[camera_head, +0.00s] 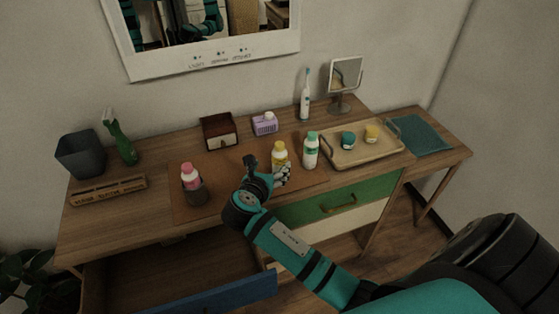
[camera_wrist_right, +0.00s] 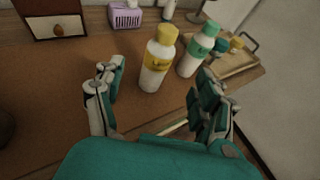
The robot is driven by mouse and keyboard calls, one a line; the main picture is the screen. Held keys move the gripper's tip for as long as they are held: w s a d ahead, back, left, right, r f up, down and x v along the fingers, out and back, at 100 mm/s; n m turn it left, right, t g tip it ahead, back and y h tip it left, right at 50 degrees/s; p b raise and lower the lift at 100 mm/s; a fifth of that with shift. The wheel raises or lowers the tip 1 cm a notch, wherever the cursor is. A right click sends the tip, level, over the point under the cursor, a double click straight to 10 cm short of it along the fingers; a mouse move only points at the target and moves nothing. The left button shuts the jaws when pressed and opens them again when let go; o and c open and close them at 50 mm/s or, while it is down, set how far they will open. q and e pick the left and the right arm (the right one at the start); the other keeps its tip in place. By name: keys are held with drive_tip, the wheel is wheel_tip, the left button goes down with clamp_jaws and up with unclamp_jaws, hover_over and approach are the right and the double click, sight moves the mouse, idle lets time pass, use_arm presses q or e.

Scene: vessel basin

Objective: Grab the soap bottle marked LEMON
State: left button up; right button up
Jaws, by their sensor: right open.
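The LEMON soap bottle is the white bottle with a yellow cap and yellow label (camera_head: 280,155), upright on the brown mat. It also shows in the right wrist view (camera_wrist_right: 157,60), ahead of and between my right fingers; the label is too small to read surely. My right gripper (camera_head: 267,169) is open at the mat, with its fingers on either side of the bottle's near side. It also shows in the right wrist view (camera_wrist_right: 160,98), empty. A green-capped white bottle (camera_head: 311,151) stands just right of the yellow one. My left gripper is not in view.
A pink-capped bottle (camera_head: 190,177) stands in a dark holder at left on the mat (camera_head: 226,171). A wooden tray (camera_head: 354,158) with two small jars is at right. A brown box (camera_head: 219,132) and purple basket (camera_head: 264,124) stand behind. A blue-fronted drawer (camera_head: 222,296) is open below.

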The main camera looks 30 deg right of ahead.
sight(277, 159)
drive_tip(key=x, duration=0.5)
drive_tip(key=shift+d+f, duration=0.1)
drive_tip(key=shift+d, duration=0.05)
drive_tip(key=shift+f+p+x, duration=0.2)
drive_tip(key=shift+p+x, duration=0.6)
drive_tip(key=shift+x, duration=2)
drive_tip(key=shift+s, duration=0.1)
drive_tip(key=shift+c, duration=0.3)
drive_tip(key=shift+r, duration=0.1)
drive_tip(key=shift+c, duration=1.1)
drive_tip(key=c, duration=1.2)
